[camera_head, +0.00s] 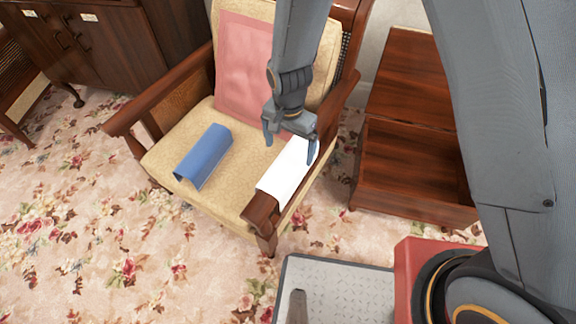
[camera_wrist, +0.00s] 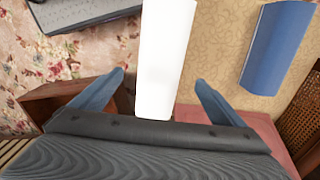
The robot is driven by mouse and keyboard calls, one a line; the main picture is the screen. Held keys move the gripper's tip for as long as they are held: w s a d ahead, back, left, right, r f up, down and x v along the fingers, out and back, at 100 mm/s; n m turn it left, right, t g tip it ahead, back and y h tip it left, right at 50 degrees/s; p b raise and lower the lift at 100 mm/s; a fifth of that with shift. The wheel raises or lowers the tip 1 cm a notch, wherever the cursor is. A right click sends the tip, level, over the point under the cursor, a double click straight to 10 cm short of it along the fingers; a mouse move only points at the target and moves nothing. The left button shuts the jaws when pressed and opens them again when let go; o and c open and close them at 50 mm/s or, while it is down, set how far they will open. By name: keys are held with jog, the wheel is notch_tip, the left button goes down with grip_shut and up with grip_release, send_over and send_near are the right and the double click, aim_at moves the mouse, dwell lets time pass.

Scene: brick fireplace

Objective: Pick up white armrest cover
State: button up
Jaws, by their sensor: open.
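The white armrest cover (camera_head: 287,172) lies draped over the right armrest of a wooden armchair with a beige seat. In the wrist view the white cover (camera_wrist: 164,60) runs between my two fingers, from the top edge down to the gripper body. My gripper (camera_head: 290,145) is open, pointing down at the far end of the cover, with one finger to each side of it. The gripper also shows in the wrist view (camera_wrist: 160,85), its fingers apart. I cannot tell whether either finger touches the cover.
A blue cover (camera_head: 203,156) lies on the beige seat (camera_head: 222,200). A pink cushion (camera_head: 243,65) leans on the backrest. A wooden side table (camera_head: 413,165) stands right of the chair. A dark cabinet (camera_head: 100,45) is at back left. Floral carpet (camera_head: 110,240) is clear at front left.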

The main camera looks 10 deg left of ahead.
aim_at(288, 161)
jog(key=shift+s+f+p, duration=0.15)
jog(key=shift+f+p, duration=0.15)
jog(key=shift+f, duration=3.1)
jog(key=shift+c, duration=0.2)
jog(key=c, duration=1.1)
